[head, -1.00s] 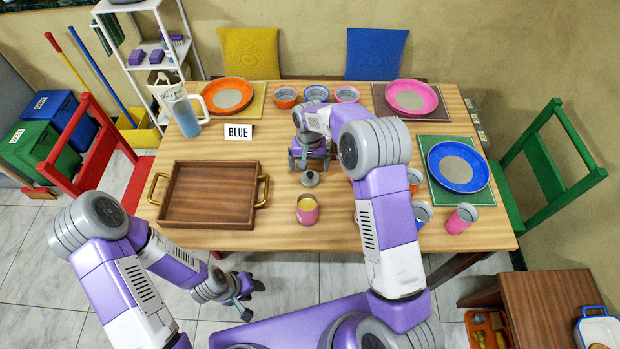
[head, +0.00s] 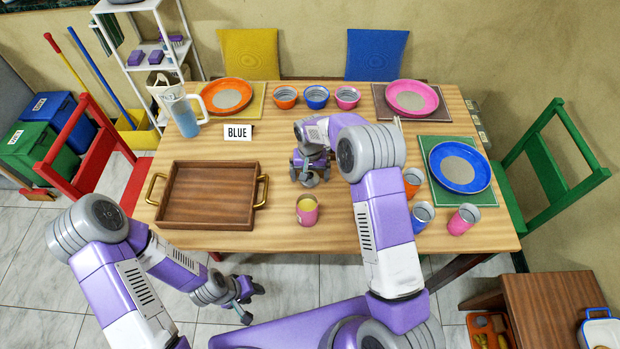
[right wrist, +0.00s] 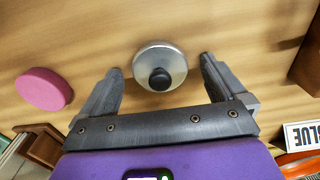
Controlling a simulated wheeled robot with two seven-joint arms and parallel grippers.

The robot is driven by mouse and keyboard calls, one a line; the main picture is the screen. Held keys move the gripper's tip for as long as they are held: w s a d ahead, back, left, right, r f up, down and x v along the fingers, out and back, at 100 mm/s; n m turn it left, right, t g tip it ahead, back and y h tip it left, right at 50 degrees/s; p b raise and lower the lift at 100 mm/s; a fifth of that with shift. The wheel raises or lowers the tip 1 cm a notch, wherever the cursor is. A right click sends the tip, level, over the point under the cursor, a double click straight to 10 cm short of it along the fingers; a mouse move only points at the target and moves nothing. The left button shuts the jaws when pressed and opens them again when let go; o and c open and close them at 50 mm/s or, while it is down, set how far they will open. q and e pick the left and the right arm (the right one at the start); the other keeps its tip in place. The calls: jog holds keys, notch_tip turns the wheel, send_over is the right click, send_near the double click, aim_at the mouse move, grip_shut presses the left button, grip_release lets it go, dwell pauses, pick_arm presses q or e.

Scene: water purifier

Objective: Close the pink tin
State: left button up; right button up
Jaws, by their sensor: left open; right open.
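The pink tin (head: 307,212) stands open on the table in the head view, with yellow contents showing at its top. A round silver lid with a black knob lies just behind it, mostly hidden by the gripper in the head view. The lid (right wrist: 148,55) shows clearly in the right wrist view. My right gripper (head: 309,172) is open above the lid, and its fingertips (right wrist: 160,72) stand on either side of it, apart from it. My left gripper (head: 245,300) is open and empty, low in front of the table.
A brown tray (head: 165,208) lies left of the tin. A BLUE sign (head: 238,132) stands behind it. Several cups and plates line the back and right of the table (head: 285,228). A pink disc-like thing (right wrist: 43,88) lies beside the lid in the right wrist view.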

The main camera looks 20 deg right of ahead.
jog(key=c, duration=1.1)
notch_tip(320, 180, up, 10)
jog(key=shift+p, duration=1.15)
